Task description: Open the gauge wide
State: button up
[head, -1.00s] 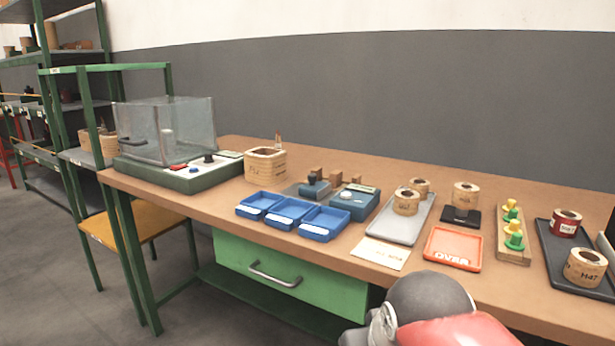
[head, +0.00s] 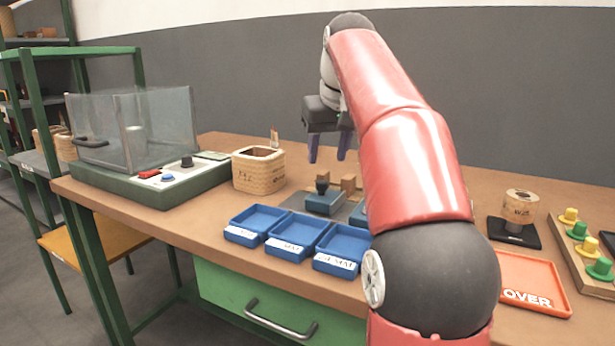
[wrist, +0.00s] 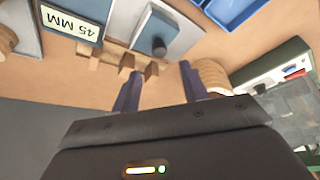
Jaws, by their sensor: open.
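The gauge appears to be the group on a grey plate (head: 297,200): a blue block (head: 326,204) with a dark knob (head: 322,183), small wooden blocks (head: 348,183) behind it, and a second blue block mostly hidden by my arm in the head view. The wrist view shows the knobbed blue block (wrist: 172,37), the wooden blocks (wrist: 127,62) and a "45 MM" readout (wrist: 72,23) on the other blue block. My gripper (head: 329,153) is open and empty above the rear of this group. In the wrist view its fingertips (wrist: 158,82) point toward the wooden blocks and a basket.
Three blue trays (head: 295,236) stand in front of the gauge. A woven basket (head: 258,170) stands left of it, and a clear-covered green unit (head: 160,178) farther left. An orange tray (head: 536,285) and a coil on a black stand (head: 518,208) are at right.

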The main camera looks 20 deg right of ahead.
aim_at(322, 181)
jog(key=b+x, duration=0.2)
jog(key=x, duration=0.5)
jog(key=shift+f, duration=0.1)
jog(key=shift+c, duration=0.2)
grip_shut()
